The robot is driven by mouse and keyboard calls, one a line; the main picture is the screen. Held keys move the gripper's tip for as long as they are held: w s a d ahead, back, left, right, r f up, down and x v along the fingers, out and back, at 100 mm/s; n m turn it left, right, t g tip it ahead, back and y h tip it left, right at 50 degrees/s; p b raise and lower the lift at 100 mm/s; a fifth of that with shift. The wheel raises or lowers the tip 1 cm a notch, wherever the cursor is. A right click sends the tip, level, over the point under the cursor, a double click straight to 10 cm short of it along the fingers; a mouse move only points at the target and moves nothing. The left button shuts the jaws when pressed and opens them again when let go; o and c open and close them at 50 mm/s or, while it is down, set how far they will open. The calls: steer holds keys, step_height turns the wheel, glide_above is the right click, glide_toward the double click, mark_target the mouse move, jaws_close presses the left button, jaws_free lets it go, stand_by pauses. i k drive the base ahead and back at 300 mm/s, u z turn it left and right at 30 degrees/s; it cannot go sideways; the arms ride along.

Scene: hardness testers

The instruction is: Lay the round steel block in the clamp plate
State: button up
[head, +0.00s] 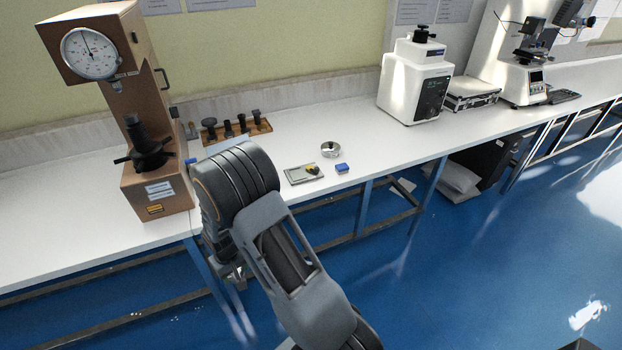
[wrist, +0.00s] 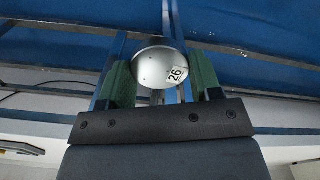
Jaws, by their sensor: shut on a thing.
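The round steel block (wrist: 152,66), silver and marked 26, is between the two green fingers of my gripper (wrist: 161,78) in the wrist view. The gripper is shut on it, with blue floor and bench frame behind it. In the head view my arm hides the block and most of the gripper, in front of the bench edge. What looks like the clamp plate (head: 295,178), a flat grey plate with a black and yellow knob, lies on the white bench to the right of my arm. The block is apart from it.
A small round metal dish (head: 330,149) and a blue box (head: 342,168) are beside the plate. A brown dial tester (head: 157,189) stands at left. A wooden rack (head: 237,133) of dark parts is behind. A white machine (head: 412,85) stands farther right, with clear bench before it.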

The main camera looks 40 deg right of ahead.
mark_target(299, 173)
steer(key=z, duration=0.75)
